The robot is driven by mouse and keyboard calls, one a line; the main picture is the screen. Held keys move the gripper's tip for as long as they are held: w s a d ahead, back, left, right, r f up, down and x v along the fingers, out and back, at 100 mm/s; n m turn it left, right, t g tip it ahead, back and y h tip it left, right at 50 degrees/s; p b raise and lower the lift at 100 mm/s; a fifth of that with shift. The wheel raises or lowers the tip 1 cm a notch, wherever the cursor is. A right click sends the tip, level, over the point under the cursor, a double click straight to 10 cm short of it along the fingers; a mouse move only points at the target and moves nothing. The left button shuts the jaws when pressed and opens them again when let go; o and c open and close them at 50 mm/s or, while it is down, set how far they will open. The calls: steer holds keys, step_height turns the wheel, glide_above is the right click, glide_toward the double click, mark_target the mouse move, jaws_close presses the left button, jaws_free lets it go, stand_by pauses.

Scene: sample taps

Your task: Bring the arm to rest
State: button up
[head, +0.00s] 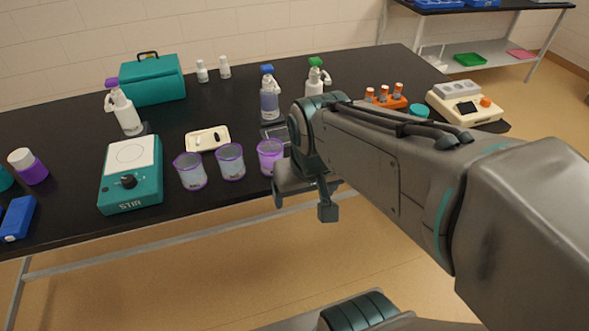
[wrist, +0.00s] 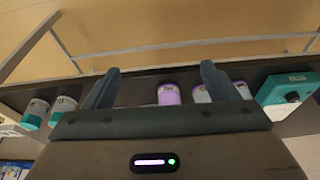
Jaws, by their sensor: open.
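My arm (head: 390,165) reaches from the right of the head view over the front edge of the black bench. Its wrist end (head: 310,180) hangs near the bench edge, just right of the purple-rimmed beakers. My gripper (wrist: 158,80) shows in the wrist view with its two fingers spread wide and nothing held between them. A purple beaker (wrist: 168,95) shows between the fingers in that picture, on the bench beyond them, and no contact shows. In the head view my gripper is mostly hidden behind the wrist.
Three purple-rimmed beakers (head: 230,162) stand near the front edge of the bench (head: 75,130), beside a teal stirrer (head: 130,175). The floor (head: 230,265) before the bench looks clear.

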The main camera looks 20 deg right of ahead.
steer(key=shift+s+f, duration=0.15)
steer(key=shift+s, duration=0.8)
stand_by(0.5)
